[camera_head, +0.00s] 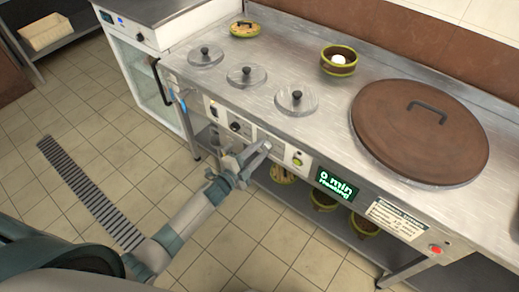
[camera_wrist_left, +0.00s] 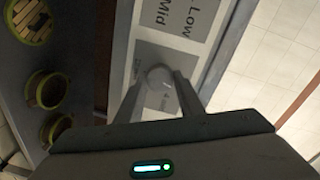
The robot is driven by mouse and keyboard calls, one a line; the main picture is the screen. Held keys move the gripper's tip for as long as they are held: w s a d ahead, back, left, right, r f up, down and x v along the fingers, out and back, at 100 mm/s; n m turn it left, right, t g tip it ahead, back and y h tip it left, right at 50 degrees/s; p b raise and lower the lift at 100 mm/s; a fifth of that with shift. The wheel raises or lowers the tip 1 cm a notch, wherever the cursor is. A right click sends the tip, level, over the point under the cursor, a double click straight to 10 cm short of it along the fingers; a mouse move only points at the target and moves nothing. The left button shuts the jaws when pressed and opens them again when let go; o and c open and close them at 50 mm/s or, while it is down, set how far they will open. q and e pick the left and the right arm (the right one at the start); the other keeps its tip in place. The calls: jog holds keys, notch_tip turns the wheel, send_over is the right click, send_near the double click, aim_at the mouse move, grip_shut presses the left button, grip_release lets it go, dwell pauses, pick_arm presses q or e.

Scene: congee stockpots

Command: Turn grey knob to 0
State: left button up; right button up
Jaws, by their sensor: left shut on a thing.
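The grey knob (camera_wrist_left: 159,76) sits on a light front-panel plate in the left wrist view, with printed labels around it. "Low" and "Mid" are readable above it; the smaller lettering by the knob is hard to read. My left gripper (camera_wrist_left: 160,88) has one finger on each side of the knob and is shut on it. In the head view my left gripper (camera_head: 262,149) is at the counter's front panel, and the knob is hidden behind the fingers. The knob's setting cannot be told. My right gripper is not in view.
A large brown lid (camera_head: 400,135) and several small steel lids are on top. Bowls stand on the shelf below.

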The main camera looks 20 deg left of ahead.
pick_arm(q)
jog(key=shift+n, duration=1)
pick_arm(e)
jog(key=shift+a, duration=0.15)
pick_arm(q)
jog(key=shift+f, duration=0.1)
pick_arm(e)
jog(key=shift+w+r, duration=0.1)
pick_arm(q)
jog(key=o, duration=1.1)
jog(key=shift+c, duration=0.2)
jog(key=shift+s, duration=0.1)
jog(key=b+v, duration=0.1)
jog(key=v, duration=1.6)
jog(key=shift+a, duration=0.25)
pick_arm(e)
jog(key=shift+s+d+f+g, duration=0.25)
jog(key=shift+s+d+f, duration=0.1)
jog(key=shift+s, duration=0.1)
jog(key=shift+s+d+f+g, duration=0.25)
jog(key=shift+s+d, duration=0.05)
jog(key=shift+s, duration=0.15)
pick_arm(q)
jog(key=shift+s, duration=0.1)
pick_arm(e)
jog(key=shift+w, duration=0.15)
